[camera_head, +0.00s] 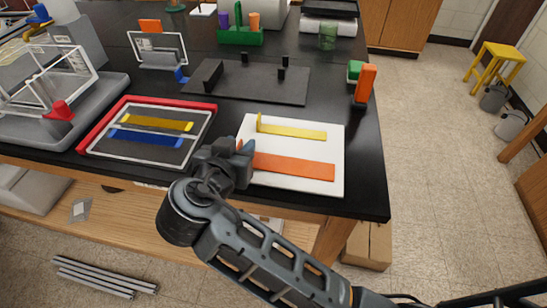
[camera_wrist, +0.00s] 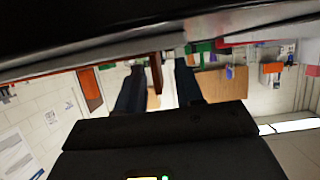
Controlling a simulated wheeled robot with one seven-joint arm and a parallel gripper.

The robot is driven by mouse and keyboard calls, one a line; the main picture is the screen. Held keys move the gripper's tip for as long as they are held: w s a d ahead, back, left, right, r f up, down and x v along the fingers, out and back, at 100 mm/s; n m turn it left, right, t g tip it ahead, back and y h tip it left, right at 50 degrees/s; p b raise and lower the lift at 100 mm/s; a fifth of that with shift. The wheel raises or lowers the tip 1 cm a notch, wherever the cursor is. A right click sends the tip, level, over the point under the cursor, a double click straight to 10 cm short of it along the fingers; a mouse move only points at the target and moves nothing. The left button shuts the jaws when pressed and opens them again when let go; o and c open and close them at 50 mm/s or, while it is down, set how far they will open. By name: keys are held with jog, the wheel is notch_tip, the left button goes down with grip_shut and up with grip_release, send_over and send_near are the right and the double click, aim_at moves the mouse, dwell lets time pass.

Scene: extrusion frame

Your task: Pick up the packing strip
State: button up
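Two L-shaped strips lie on a white board (camera_head: 290,190): an orange strip (camera_head: 295,166) in front and a yellow strip (camera_head: 295,131) behind. Which one is the packing strip I cannot tell. My gripper (camera_head: 243,147) is at the left end of the orange strip and hides part of that end. In the wrist view my gripper (camera_wrist: 158,80) has its two dark fingers apart. A brownish upright piece (camera_wrist: 155,72), likely the orange strip's raised end, stands between them with gaps on both sides.
A red-edged tray (camera_head: 88,141) left of the board holds a yellow bar (camera_head: 150,122) and a blue bar (camera_head: 148,138). A dark fixture plate (camera_head: 250,84) lies behind the board. An orange block (camera_head: 365,83) stands near the table's right edge. The front table edge is close.

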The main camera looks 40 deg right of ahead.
jog(key=shift+c, duration=0.4)
grip_shut()
jog(key=shift+r, duration=0.15)
